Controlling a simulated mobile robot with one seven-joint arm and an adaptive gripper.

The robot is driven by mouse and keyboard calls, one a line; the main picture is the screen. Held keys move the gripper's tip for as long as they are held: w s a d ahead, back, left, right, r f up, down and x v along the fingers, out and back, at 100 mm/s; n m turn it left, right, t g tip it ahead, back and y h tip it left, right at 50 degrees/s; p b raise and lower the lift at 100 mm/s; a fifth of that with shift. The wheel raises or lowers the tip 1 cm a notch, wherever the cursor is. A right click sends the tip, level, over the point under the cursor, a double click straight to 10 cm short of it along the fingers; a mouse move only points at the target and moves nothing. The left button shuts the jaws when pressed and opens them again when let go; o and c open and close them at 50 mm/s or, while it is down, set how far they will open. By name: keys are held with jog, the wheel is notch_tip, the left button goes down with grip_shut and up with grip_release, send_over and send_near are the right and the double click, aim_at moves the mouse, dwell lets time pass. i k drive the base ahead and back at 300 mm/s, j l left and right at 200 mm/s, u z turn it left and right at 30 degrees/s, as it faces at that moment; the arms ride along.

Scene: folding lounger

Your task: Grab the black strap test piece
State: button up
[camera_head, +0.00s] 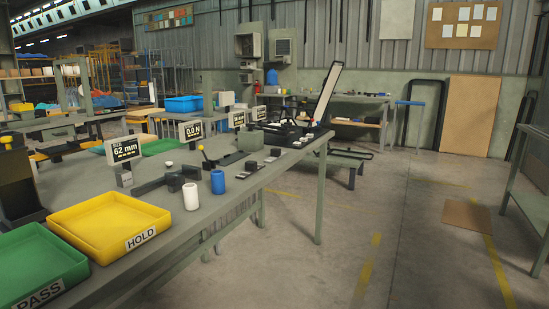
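My gripper is not in view. I cannot pick out a black strap test piece for certain. Several small dark pieces with lighter tops lie on the long grey-green workbench (215,207), among them a near dark piece (250,166) and a farther dark piece (275,153). A dark fixture (288,130) stands at the bench's far end beside a tall tilted panel (328,92). Details there are too small to tell.
A yellow HOLD tray (108,222) and green PASS tray (38,262) sit at the near left. A white cylinder (190,197) and blue cylinder (218,182) stand near the bench's right edge. A "62 mm" display (123,149) stands behind.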

aim_at(252, 167)
jog(key=i+l, duration=0.1)
jog(key=i, duration=0.5)
jog(key=i+u, duration=0.15)
jog(key=i, duration=0.5)
jog(key=i+l, duration=0.2)
jog(key=i, duration=0.4)
jog(key=u, duration=0.05)
